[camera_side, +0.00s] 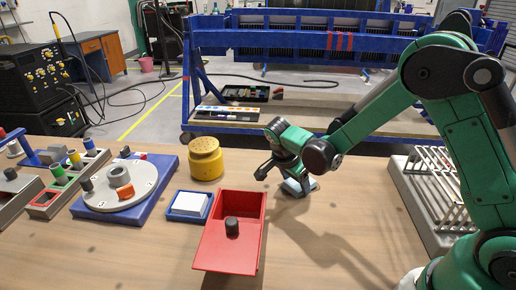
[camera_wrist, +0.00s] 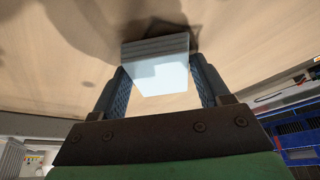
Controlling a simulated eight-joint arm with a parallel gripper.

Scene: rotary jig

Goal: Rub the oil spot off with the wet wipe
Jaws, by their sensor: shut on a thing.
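My gripper (camera_side: 284,176) is low over the table, to the right of the yellow canister and behind the red box. It is shut on a folded pale wipe (camera_side: 299,187), which is at or just above the table top. In the wrist view the wipe (camera_wrist: 158,72) sits between the two blue-grey fingers, its layered grey edge towards the table. I cannot make out the oil spot for certain; dark shadows lie on the wood around the wipe, and the gripper and wipe hide part of the surface.
A red box (camera_side: 253,206) with a dark knob stands at the front. A blue tray (camera_side: 174,214) with a white block, a yellow canister (camera_side: 205,160) and a blue-based rotary jig (camera_side: 103,212) are to the left. A metal rack (camera_side: 408,201) stands right. The wood between box and rack is clear.

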